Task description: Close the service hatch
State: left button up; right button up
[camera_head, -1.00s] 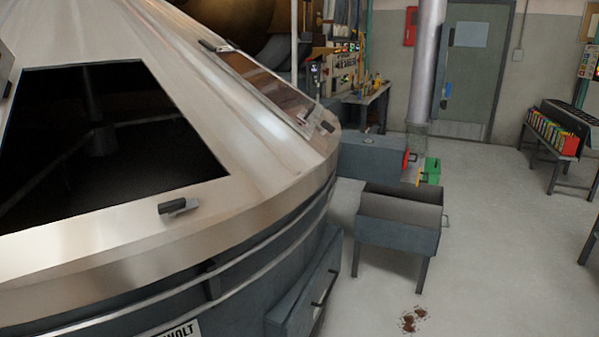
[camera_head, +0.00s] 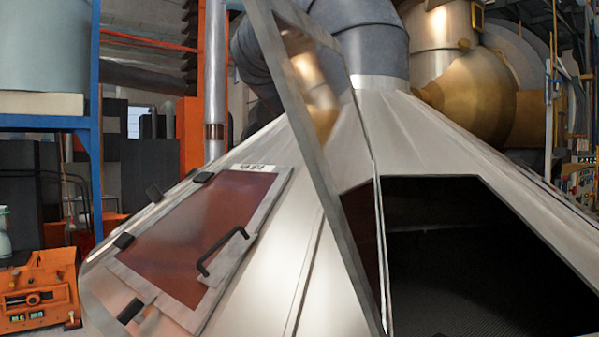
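A large metal cone-shaped hood (camera_head: 430,130) fills the middle and right. A dark hatch opening (camera_head: 480,260) is in its sloping side at the right. A hatch door (camera_head: 318,140) with a grey metal frame and a see-through pane stands raised along the left edge of this opening, seen nearly edge-on. Its lower end is cut off by the picture's bottom edge. Left of it, another hatch (camera_head: 195,240) with a reddish window lies flat on the cone, with a black handle (camera_head: 222,252) and black latches or hinges at its edges. Neither of my grippers is in view.
Large grey pipes (camera_head: 360,40) rise from the cone's top, with a brass-coloured vessel (camera_head: 485,90) behind. An orange machine (camera_head: 40,290) stands at the lower left, below a blue frame (camera_head: 95,130). Little free floor shows.

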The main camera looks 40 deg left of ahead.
aim_at(317, 61)
jog(key=j+u, duration=0.1)
jog(key=j, duration=1.7)
jog(key=k+l, duration=0.25)
jog(key=k, duration=0.25)
jog(key=u, duration=0.05)
